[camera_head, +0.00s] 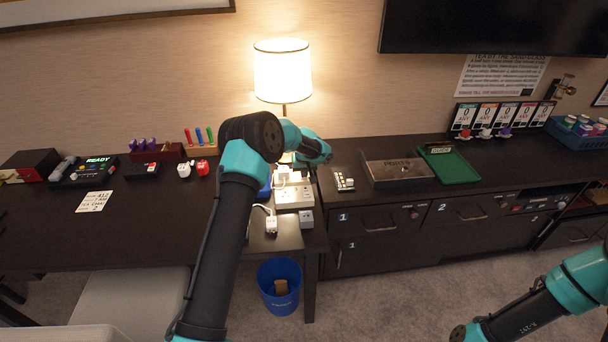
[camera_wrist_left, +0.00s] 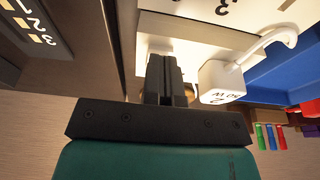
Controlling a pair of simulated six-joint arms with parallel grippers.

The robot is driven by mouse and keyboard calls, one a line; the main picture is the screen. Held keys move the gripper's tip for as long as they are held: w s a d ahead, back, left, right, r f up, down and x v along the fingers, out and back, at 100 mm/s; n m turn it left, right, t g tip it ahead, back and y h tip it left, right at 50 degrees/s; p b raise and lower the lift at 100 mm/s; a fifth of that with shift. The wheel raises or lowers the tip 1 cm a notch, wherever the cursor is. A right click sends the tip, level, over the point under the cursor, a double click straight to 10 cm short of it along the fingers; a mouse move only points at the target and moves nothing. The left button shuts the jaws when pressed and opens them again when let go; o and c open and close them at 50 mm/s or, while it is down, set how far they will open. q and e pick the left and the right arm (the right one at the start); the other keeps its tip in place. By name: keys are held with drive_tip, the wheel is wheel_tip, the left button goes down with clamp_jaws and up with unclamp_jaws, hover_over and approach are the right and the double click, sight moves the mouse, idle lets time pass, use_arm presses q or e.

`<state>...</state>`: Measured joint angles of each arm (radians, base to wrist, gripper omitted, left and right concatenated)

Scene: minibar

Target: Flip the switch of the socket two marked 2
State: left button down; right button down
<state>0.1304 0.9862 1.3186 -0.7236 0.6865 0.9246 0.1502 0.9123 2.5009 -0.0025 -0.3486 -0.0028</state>
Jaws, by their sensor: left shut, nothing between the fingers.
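The white socket strip (camera_head: 293,197) lies on the desk by the lamp, with white plugs on and around it. In the left wrist view the strip (camera_wrist_left: 195,30) fills the top middle, with a "3" readable on it. A white plug marked 2 (camera_wrist_left: 222,84), with a white cable, is right of my fingers. My left gripper (camera_wrist_left: 163,62) is shut and empty, its tips at the strip's near part; I cannot tell whether they touch. The switch of socket two is not clearly visible, perhaps behind the fingers. In the head view my left arm covers the area behind the strip.
A lit lamp (camera_head: 283,75) stands close behind my left arm. A small switch panel (camera_head: 343,181) is right of the strip, and it also shows in the wrist view (camera_wrist_left: 38,25). A blue bin (camera_head: 279,286) stands below. The desk's left front is clear.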

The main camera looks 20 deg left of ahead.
use_arm(q)
drive_tip(key=shift+r, duration=0.25)
drive_tip(key=shift+r, duration=0.6)
drive_tip(key=s+d+v, duration=0.1)
drive_tip(key=v, duration=1.1)
drive_tip(key=shift+s, duration=0.4)
drive_tip(key=shift+d, duration=0.1)
